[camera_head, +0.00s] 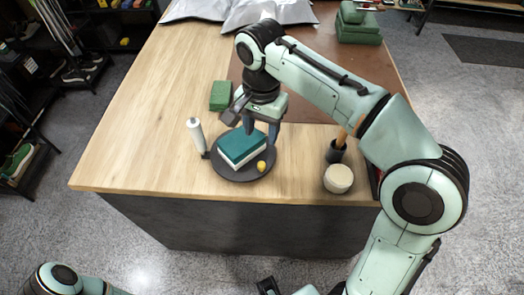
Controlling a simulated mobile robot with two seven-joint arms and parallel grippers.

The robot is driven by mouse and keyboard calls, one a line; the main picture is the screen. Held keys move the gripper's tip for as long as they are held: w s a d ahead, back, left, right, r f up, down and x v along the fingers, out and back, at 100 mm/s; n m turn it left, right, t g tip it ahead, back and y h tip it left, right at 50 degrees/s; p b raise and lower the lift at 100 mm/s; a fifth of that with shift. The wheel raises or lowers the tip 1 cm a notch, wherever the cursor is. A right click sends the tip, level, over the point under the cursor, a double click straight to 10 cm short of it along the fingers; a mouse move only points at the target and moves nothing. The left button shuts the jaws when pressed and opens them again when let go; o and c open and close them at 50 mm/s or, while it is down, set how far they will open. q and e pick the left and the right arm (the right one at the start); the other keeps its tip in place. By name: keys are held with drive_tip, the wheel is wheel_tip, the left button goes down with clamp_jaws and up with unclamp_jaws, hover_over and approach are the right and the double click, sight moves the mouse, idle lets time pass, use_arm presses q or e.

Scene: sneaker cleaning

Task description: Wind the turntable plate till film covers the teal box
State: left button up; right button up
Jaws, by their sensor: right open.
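The dark round turntable plate (232,174) is near the table's front edge. The teal box (243,144) with pale sides lies flat on it. A small yellow knob (261,166) is at the plate's front right. A white roll (195,134), perhaps the film, stands upright at the plate's left edge. I cannot make out film on the box; its teal top looks bare. My right gripper (260,131) is open, pointing down over the plate's back edge, behind the box. I cannot tell if it touches anything.
A green block (220,96) lies behind the plate. A dark cup (335,152) with a wooden handle and a round cream tub (338,178) stand to the right. Grey bags and green boxes (359,27) are at the back. The table's left side is clear.

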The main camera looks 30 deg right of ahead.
sight(261, 164)
drive_tip(key=f+b, duration=0.1)
drive_tip(key=f, duration=0.4)
drive_tip(key=f+b, duration=0.1)
drive_tip(key=f, duration=0.5)
drive_tip(key=shift+s+a+f, duration=0.1)
drive_tip(key=shift+s, duration=0.1)
use_arm(q)
drive_tip(key=shift+s+a+f+b, duration=0.15)
drive_tip(key=shift+s+f, duration=0.2)
drive_tip(key=shift+f, duration=0.4)
drive_tip(key=shift+s+d+f+b, duration=0.15)
drive_tip(key=shift+s+f, duration=0.15)
drive_tip(key=shift+f, duration=0.45)
use_arm(e)
drive_tip(key=shift+f, duration=0.8)
use_arm(q)
drive_tip(key=shift+a, duration=0.1)
use_arm(e)
clamp_jaws()
